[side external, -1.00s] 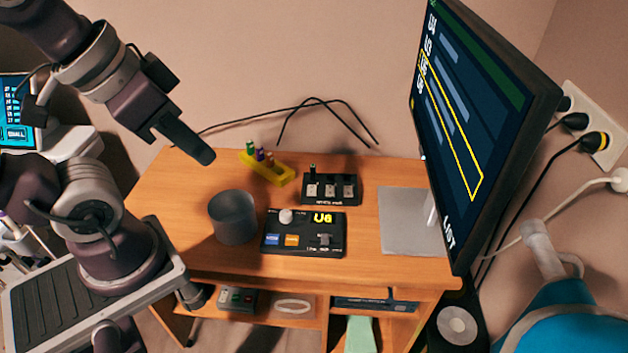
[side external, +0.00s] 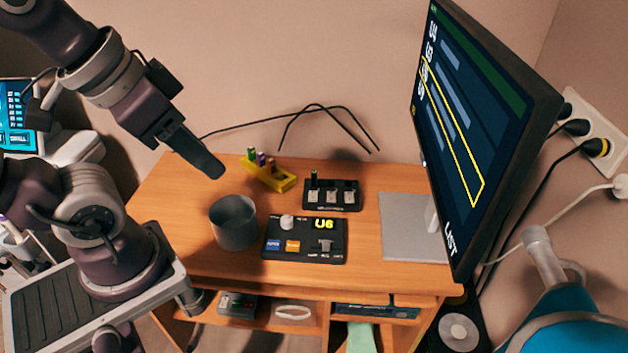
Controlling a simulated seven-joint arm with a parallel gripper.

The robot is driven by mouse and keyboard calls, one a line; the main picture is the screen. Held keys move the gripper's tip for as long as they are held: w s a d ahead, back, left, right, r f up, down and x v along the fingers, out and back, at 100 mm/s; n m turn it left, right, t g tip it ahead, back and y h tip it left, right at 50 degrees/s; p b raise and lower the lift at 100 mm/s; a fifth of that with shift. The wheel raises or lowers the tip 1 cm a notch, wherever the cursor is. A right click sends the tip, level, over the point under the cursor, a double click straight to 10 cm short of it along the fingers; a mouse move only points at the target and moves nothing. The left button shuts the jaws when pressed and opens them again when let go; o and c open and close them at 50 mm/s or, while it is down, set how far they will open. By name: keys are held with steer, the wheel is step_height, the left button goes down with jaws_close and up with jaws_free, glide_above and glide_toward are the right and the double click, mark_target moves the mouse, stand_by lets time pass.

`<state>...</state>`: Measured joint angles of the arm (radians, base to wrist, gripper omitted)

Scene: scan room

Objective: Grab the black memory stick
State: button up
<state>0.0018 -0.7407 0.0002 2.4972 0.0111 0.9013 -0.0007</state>
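A yellow holder (side external: 278,182) stands at the back of the wooden desk with small upright sticks in it: a green-topped one (side external: 251,154), a purple one (side external: 261,159) and an orange-brown one (side external: 271,164). I cannot make out a clearly black stick among them. A thin dark upright piece (side external: 314,174) stands at the left of a black three-slot box (side external: 331,207); I cannot tell whether it is the memory stick. My gripper (side external: 209,166) hangs in the air left of the holder, above and behind the grey cup. Its fingers overlap edge-on, and I see nothing held.
An open grey cup (side external: 234,236) stands below my gripper in the picture. A black control panel (side external: 290,253) with a knob and a yellow display lies right of it. A large monitor (side external: 480,130) rises at the right. A cable loops along the wall behind the desk.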

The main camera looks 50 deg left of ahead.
steer(key=w+a+f+m+g+y, duration=0.5)
steer(key=w+a+f+m+y, duration=0.15)
steer(key=a, duration=0.45)
steer(key=m+t+y, duration=0.4)
steer(key=m+y, duration=0.2)
steer(key=m, duration=0.6)
glide_above(314, 175)
steer(key=s, duration=1)
step_height(314, 175, down, 12)
steer(key=w+d+f+m+t, duration=0.1)
steer(key=w+f+m, duration=0.1)
steer(key=f, duration=0.2)
steer(key=w+d+f+m+t+h, duration=0.1)
steer(key=w+f+m+t, duration=0.1)
steer(key=f+m, duration=0.1)
steer(key=w+d+f+m+t+h, duration=0.1)
steer(key=w+f+m, duration=0.1)
steer(key=f, duration=0.3)
steer(key=shift+f+m+t, duration=0.1)
steer(key=shift+m+t, duration=0.2)
steer(key=shift+m, duration=0.15)
steer(key=x, duration=0.4)
steer(key=w+x, duration=0.1)
steer(key=x, duration=0.1)
steer(key=shift+w, duration=0.15)
jaws_close()
